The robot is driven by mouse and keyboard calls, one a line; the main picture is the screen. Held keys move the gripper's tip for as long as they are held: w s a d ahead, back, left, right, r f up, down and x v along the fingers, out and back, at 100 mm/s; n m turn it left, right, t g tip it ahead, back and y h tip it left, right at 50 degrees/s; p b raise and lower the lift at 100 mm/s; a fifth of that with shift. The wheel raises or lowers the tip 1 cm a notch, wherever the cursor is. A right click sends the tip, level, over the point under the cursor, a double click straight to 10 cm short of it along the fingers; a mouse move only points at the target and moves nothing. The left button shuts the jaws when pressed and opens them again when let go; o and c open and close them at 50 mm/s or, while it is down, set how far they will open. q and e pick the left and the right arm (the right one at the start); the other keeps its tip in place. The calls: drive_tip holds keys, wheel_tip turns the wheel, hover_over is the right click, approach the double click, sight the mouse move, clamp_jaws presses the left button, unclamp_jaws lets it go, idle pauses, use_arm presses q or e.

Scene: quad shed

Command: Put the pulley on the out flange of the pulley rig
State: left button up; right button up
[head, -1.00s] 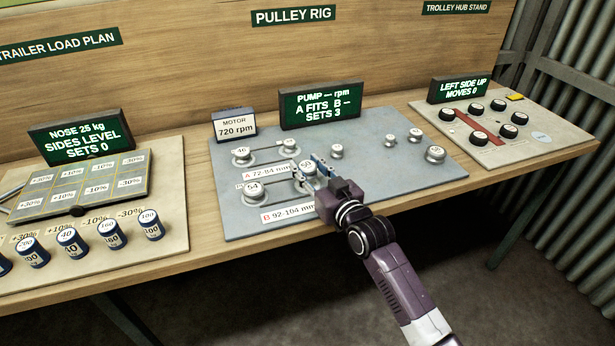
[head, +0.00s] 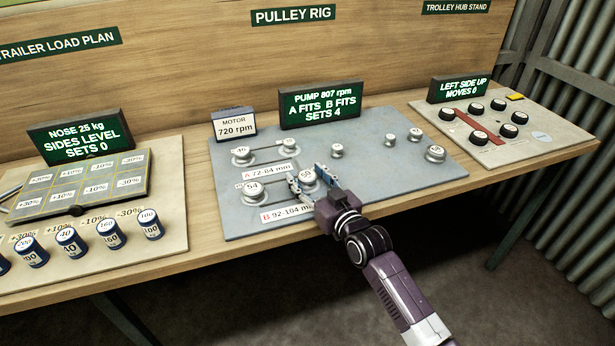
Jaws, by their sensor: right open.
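The pulley rig's blue-grey board (head: 400,180) lies on the bench. A pulley (head: 306,177) sits at the right end of the lower belt row, at B, opposite the pulley marked 54 (head: 253,190). My right gripper (head: 308,180) is open, its fingers on either side of that pulley; whether they touch it I cannot tell. The upper belt row has a pulley marked 46 (head: 241,155) and a smaller one (head: 289,147). The rig's display (head: 320,104) reads pump 807 rpm, A fits, B fits, sets 4. My left gripper is not in view.
Loose pulleys stand on the board's right side, including a large one (head: 434,153) and a small one (head: 336,151). The motor sign (head: 234,124) stands behind. The trailer load board (head: 150,190) is to the left and the hub stand (head: 550,145) to the right.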

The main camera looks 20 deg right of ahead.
drive_tip(key=shift+r, duration=0.15)
drive_tip(key=v, duration=1.2)
